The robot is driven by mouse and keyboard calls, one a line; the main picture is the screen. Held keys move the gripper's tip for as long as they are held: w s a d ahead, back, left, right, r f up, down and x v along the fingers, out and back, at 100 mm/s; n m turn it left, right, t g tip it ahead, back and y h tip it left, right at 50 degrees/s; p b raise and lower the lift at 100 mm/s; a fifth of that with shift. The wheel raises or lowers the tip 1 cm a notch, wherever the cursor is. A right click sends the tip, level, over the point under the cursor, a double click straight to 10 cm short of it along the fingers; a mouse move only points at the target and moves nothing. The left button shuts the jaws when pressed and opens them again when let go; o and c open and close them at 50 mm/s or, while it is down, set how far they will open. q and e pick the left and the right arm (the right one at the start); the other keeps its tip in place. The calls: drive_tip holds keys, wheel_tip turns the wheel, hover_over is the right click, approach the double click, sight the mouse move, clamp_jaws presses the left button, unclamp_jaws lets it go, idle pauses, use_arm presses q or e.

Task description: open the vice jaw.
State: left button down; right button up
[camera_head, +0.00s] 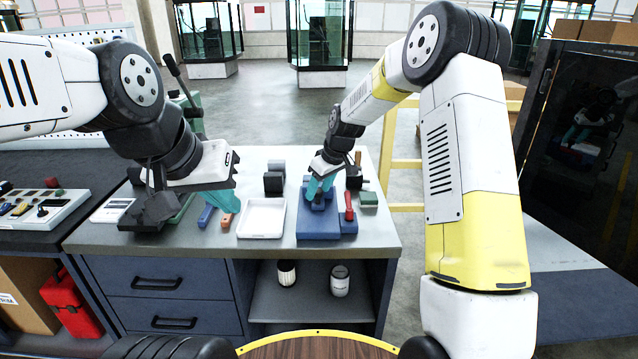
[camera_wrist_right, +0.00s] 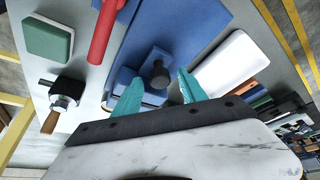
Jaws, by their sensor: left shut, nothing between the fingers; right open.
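The blue vice (camera_head: 320,228) stands on the workbench, right of the white tray. In the right wrist view the vice (camera_wrist_right: 187,30) shows a blue block with a dark round knob (camera_wrist_right: 158,73) on it. My right gripper (camera_head: 320,187) is above the vice, its teal fingers pointing down. In the wrist view my right gripper (camera_wrist_right: 160,90) is open, one finger on each side of the knob; I cannot tell whether they touch anything. My left gripper (camera_head: 145,213) is shut and empty above the left part of the bench, away from the vice.
A red-handled tool (camera_head: 349,205) lies right of the vice block, near a green block (camera_head: 368,199). A white tray (camera_head: 262,218) and blue and orange-handled tools (camera_head: 207,215) lie to the left. Two jars sit on the shelf below.

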clamp_jaws()
idle(1.4)
